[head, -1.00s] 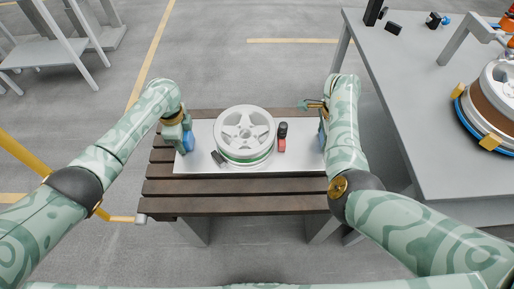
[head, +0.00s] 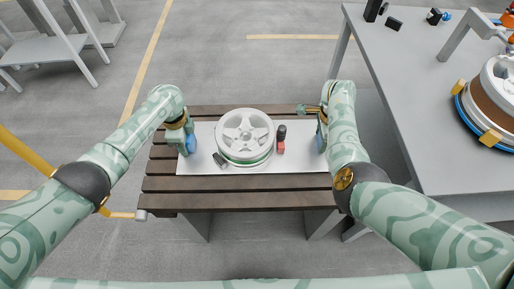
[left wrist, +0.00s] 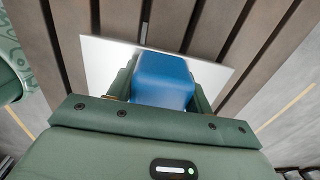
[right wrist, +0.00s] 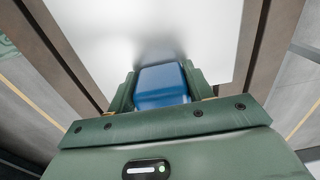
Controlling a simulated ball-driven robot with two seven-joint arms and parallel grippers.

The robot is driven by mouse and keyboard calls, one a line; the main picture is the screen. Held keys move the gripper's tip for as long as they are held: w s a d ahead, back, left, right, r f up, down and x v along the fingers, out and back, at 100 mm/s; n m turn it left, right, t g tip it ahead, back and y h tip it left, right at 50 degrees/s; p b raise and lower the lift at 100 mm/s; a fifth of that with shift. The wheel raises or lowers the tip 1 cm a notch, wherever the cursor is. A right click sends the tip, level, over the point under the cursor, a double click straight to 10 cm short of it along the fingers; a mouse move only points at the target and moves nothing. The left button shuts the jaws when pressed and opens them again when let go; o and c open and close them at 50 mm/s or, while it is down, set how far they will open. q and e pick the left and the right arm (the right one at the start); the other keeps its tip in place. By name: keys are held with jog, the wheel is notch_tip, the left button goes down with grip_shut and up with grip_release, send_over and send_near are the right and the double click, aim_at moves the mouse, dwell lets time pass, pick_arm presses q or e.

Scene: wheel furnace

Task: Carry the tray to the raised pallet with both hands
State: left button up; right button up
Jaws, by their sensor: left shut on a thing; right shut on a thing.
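The tray (head: 302,158) is a flat, pale metal plate with a blue handle at each end. It lies level over the dark slatted pallet (head: 240,200), which stands on grey legs. I cannot tell whether the tray touches the slats. My left gripper (head: 187,142) is shut on the left handle, whose blue block also shows in the left wrist view (left wrist: 162,82). My right gripper (head: 322,138) is shut on the right handle, seen in the right wrist view (right wrist: 162,86). The tray carries a silver wheel (head: 245,133), a small black piece (head: 220,160) and a black-and-red piece (head: 281,146).
A grey table (head: 425,110) stands at the right with small black items and a brown-and-blue wheel fixture (head: 492,105). A grey rack (head: 58,45) is at the back left. A yellow rail (head: 25,153) is at the left. Open floor lies behind the pallet.

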pick_arm(q)
jog(key=shift+w+f, duration=0.1)
jog(key=shift+f, duration=0.2)
pick_arm(e)
jog(key=shift+w+f, duration=0.1)
jog(key=shift+f, duration=0.25)
pick_arm(q)
jog(key=o, duration=1.5)
jog(key=shift+f, duration=0.2)
pick_arm(e)
jog(key=o, duration=1.5)
jog(key=shift+f, duration=0.15)
pick_arm(q)
jog(key=shift+r, duration=0.1)
jog(key=r, duration=1.1)
jog(key=shift+s+r, duration=0.15)
jog(key=shift+s, duration=0.05)
jog(key=shift+r, duration=0.2)
pick_arm(e)
jog(key=r, duration=1.2)
jog(key=shift+s, duration=0.25)
pick_arm(q)
jog(key=shift+s, duration=0.1)
pick_arm(e)
jog(key=shift+s+f, duration=0.1)
jog(key=shift+f, duration=0.05)
